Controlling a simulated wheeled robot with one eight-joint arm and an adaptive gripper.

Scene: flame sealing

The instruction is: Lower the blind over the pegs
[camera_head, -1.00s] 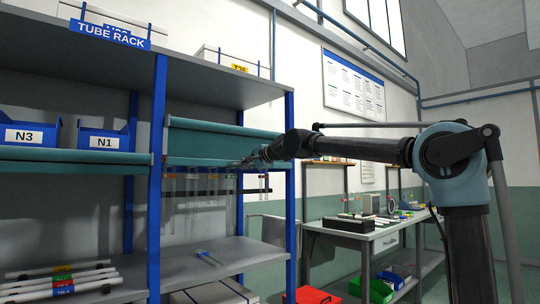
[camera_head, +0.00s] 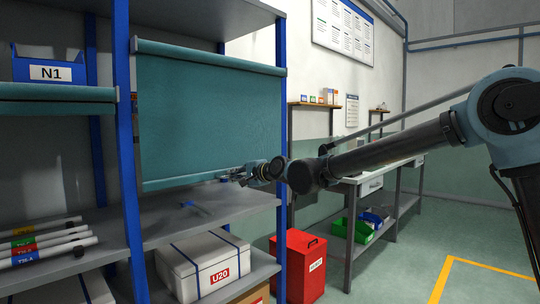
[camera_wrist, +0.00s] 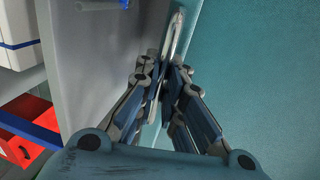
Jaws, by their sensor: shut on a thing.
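The teal blind (camera_head: 205,115) hangs from its roller at the top of the right rack bay and reaches down almost to the grey shelf. Its bottom bar (camera_head: 190,181) runs a little above the shelf. My gripper (camera_head: 238,177) is at the right part of that bar. In the wrist view my gripper (camera_wrist: 165,85) is shut on the pale bar, with the teal cloth (camera_wrist: 245,70) filling the right side.
A grey shelf (camera_head: 220,208) with a small blue item on it lies just below the bar. A white box marked U20 (camera_head: 205,265) is under it. A red bin (camera_head: 298,262) stands right of the rack. Blue posts (camera_head: 124,150) flank the bay.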

